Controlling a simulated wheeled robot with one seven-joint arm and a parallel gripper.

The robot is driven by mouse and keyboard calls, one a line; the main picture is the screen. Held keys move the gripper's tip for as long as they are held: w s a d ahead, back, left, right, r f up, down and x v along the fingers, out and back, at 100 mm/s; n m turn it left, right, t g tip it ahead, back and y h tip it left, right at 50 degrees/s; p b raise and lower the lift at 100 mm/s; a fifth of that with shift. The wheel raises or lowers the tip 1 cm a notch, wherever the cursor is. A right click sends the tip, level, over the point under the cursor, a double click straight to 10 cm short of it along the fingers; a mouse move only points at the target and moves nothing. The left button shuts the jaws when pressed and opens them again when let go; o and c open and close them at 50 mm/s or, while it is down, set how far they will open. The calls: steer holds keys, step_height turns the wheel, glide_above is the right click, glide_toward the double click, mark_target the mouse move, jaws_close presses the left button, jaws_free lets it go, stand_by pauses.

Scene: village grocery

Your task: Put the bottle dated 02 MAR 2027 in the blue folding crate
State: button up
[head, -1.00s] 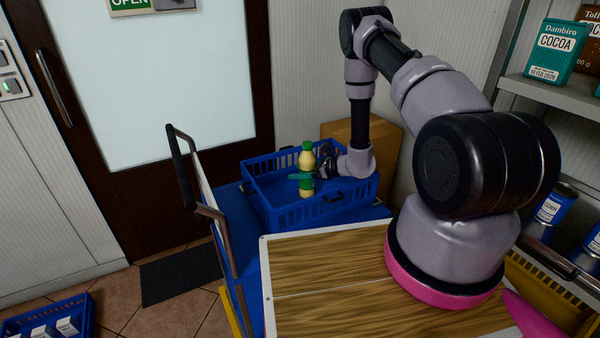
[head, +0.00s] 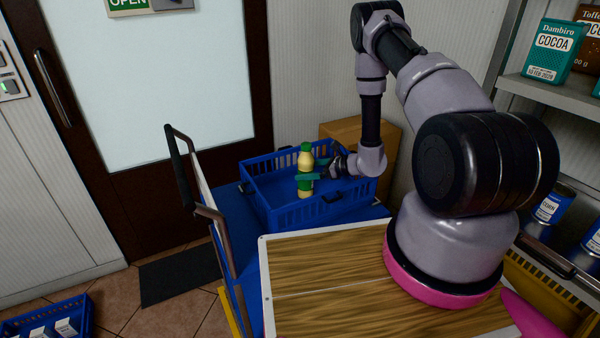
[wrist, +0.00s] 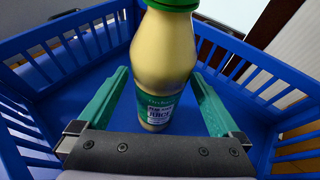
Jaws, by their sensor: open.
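The bottle (head: 305,165) holds pale yellow juice and has a green cap and green label; it stands upright inside the blue folding crate (head: 290,214). In the wrist view the bottle (wrist: 165,55) rises between the fingers, and its label's lower print is too small to read as a date. My gripper (wrist: 160,105) is open, its green fingers on either side of the bottle with visible gaps. In the head view my gripper (head: 308,177) reaches into the crate from the right. The crate's blue walls (wrist: 40,60) surround the bottle in the wrist view.
The crate stands on a blue trolley with a dark handle (head: 178,165) at its left. A cardboard box (head: 345,130) is behind it. A wooden board (head: 330,270) lies in front. Shelves with cocoa (head: 553,50) and cans (head: 553,204) are at right.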

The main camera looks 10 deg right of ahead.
steer(key=v, duration=0.8)
steer(key=s+a+r+n+g, duration=0.2)
steer(key=r+n, duration=0.2)
steer(key=r, duration=0.5)
steer(key=s+a+r+n+g, duration=0.2)
steer(key=s+a+r+n, duration=0.1)
steer(key=r, duration=0.7)
steer(key=s+a+r+n+g, duration=0.2)
steer(key=r+n, duration=0.2)
steer(key=r, duration=0.5)
steer(key=s+d+r+n+t+h, duration=0.3)
steer(key=s+r+n+h, duration=0.1)
steer(key=s+r, duration=0.5)
steer(key=s+d+r+n+t+h, duration=0.2)
steer(key=s+d+r+n+h, duration=0.2)
steer(key=s+r, duration=0.5)
steer(key=shift+s+r+n+t+h, duration=0.15)
steer(key=shift+r+n+t+h, duration=0.35)
steer(key=shift+n, duration=0.4)
steer(key=shift+d, duration=0.1)
